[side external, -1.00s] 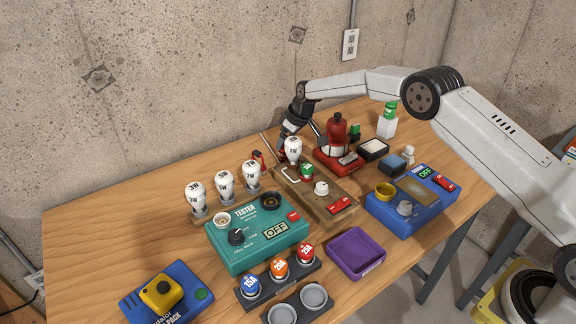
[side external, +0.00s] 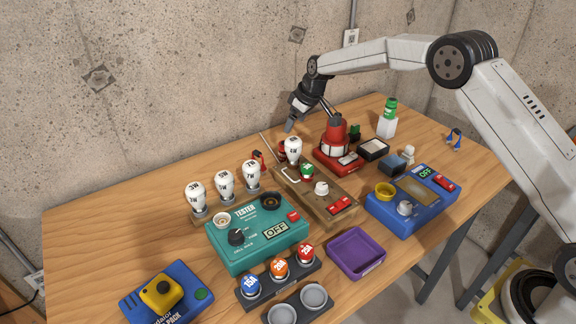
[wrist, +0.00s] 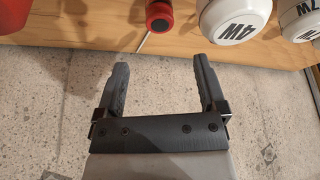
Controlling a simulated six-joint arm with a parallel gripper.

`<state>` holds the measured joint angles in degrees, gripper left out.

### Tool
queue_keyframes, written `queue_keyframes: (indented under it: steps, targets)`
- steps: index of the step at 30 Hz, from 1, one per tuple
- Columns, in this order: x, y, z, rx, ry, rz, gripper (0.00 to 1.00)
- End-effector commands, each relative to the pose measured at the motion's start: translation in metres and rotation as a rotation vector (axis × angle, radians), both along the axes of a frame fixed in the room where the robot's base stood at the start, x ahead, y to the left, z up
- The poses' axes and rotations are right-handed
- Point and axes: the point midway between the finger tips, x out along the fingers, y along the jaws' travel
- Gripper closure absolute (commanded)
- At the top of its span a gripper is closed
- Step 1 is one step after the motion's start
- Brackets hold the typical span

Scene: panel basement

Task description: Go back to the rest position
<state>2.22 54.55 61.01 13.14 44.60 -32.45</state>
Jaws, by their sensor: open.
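My gripper (side external: 310,121) is raised above the back of the wooden table, behind the row of white bulbs, with the concrete wall behind it. In the wrist view my gripper (wrist: 160,82) has its two dark fingers spread apart, with nothing between them. The white bulb marked 4W (wrist: 234,18) lies beyond the fingertips in the wrist view, apart from them. In the side view that bulb (side external: 293,150) stands upright at the back edge of the brown wooden board (side external: 330,205).
A red lantern-like object (side external: 335,138) stands right of my gripper. Several bulbs stand in a row (side external: 225,187) behind the teal tester (side external: 240,250). A blue box (side external: 410,210), a purple tray (side external: 356,253) and a green-capped bottle (side external: 388,122) are also on the table.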

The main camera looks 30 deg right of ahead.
Motion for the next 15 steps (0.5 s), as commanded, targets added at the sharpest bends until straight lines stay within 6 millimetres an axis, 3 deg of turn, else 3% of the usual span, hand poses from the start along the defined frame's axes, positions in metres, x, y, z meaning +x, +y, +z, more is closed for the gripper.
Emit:
queue_keyframes:
  steps: [15]
  targets:
    - [-0.0020,0.0017,0.0027,-0.007,-0.001,0.010,0.10]
